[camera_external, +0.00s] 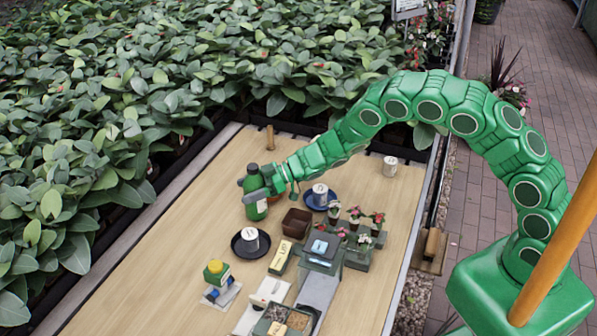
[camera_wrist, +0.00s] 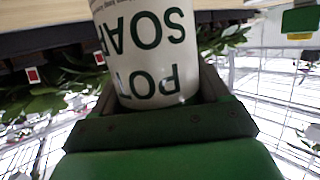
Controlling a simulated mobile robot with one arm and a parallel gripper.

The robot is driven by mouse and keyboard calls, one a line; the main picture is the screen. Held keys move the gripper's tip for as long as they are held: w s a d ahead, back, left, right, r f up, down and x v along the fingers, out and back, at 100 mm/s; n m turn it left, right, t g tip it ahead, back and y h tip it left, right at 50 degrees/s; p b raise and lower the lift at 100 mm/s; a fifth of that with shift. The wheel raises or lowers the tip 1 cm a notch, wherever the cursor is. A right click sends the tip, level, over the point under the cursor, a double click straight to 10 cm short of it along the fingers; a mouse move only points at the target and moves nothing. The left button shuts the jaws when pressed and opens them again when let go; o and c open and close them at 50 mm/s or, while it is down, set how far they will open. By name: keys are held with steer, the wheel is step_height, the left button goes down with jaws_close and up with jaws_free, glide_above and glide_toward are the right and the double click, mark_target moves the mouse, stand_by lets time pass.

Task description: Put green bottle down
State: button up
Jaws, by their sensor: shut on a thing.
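The green bottle (camera_external: 251,207), with a dark cap and a white label, is upright at the left part of the wooden table. My gripper (camera_external: 256,185) is shut around its upper part. Whether its base touches the table or is just above it, I cannot tell. In the wrist view, the white label with upside-down dark green lettering, "POT SOAP", fills the space between the jaws of my gripper (camera_wrist: 160,100). The bottle's cap and base are outside that view.
The wooden table (camera_external: 180,240) is bare to the left. Close by are a brown square pot (camera_external: 296,223), a dark saucer (camera_external: 239,251) and a blue saucer (camera_external: 309,203), each saucer holding a white can. A yellow box (camera_external: 280,258) and flower pots (camera_external: 363,240) crowd the right.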

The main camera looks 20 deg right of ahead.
steer(key=shift+f, duration=0.55)
steer(key=shift+f, duration=0.1)
steer(key=o, duration=1.5)
steer(key=shift+c, duration=0.2)
steer(key=shift+d+r, duration=0.2)
steer(key=v, duration=1.1)
steer(key=shift+d, duration=0.3)
steer(key=shift+s, duration=0.1)
